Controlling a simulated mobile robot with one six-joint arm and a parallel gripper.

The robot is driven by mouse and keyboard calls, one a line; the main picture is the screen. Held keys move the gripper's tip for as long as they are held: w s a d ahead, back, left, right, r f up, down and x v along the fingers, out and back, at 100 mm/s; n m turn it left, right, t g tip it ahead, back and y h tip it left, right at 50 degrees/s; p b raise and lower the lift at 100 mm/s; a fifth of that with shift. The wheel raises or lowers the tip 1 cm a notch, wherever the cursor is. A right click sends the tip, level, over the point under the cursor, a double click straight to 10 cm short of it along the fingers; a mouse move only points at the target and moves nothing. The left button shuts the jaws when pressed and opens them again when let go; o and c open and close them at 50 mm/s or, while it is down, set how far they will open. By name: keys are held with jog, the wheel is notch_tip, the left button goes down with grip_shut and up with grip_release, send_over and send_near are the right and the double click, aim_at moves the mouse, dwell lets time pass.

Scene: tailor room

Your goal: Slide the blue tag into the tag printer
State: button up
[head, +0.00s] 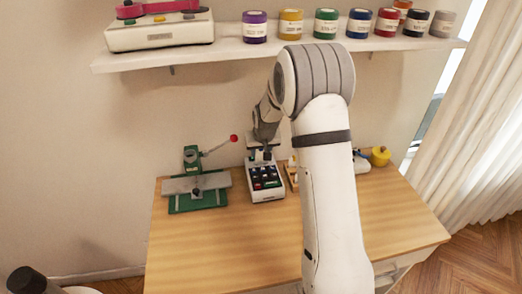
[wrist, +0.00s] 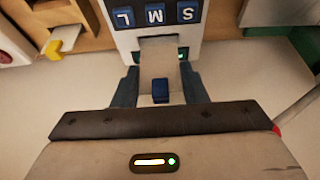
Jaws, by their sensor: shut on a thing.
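The tag printer (head: 266,184) is a white box with dark, red and green keys, standing near the back of the wooden table. In the wrist view the tag printer (wrist: 124,38) shows blue tiles marked L, M and S. My gripper (wrist: 160,88) is shut on the blue tag (wrist: 160,91), a small blue piece between the dark fingers. A pale strip (wrist: 159,52) runs from beside it to the printer's edge, between two green lights. I cannot tell how far anything sits inside the printer. In the head view my gripper (head: 264,147) is over the printer's back end; the tag is not clear there.
A green press (head: 196,187) with a red-knobbed lever stands left of the printer. A yellow object (head: 380,156) is at the back right. A shelf (head: 240,50) with several coloured spools hangs above. The table's front left (head: 220,250) is clear.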

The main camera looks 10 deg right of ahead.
aim_at(261, 159)
jog(key=shift+f+b, duration=0.2)
jog(key=shift+b, duration=0.15)
dwell(0.3)
jog(key=shift+f+b, duration=1.45)
jog(key=shift+f, duration=0.35)
jog(key=o, duration=1)
jog(key=shift+c, duration=0.2)
jog(key=shift+o, duration=0.2)
jog(key=v, duration=0.6)
jog(key=shift+s+r+b, duration=0.15)
jog(key=shift+r+b, duration=0.2)
jog(key=shift+b, duration=0.05)
jog(key=shift+s+r, duration=0.2)
jog(key=shift+r, duration=0.3)
jog(key=shift+s+r, duration=0.2)
jog(key=s+r, duration=0.3)
jog(key=s, duration=0.8)
jog(key=s+r+g, duration=0.1)
jog(key=s+r, duration=0.2)
jog(key=s, duration=0.8)
jog(key=s+r, duration=0.2)
jog(key=s, duration=0.9)
jog(key=shift+s+r+g, duration=0.4)
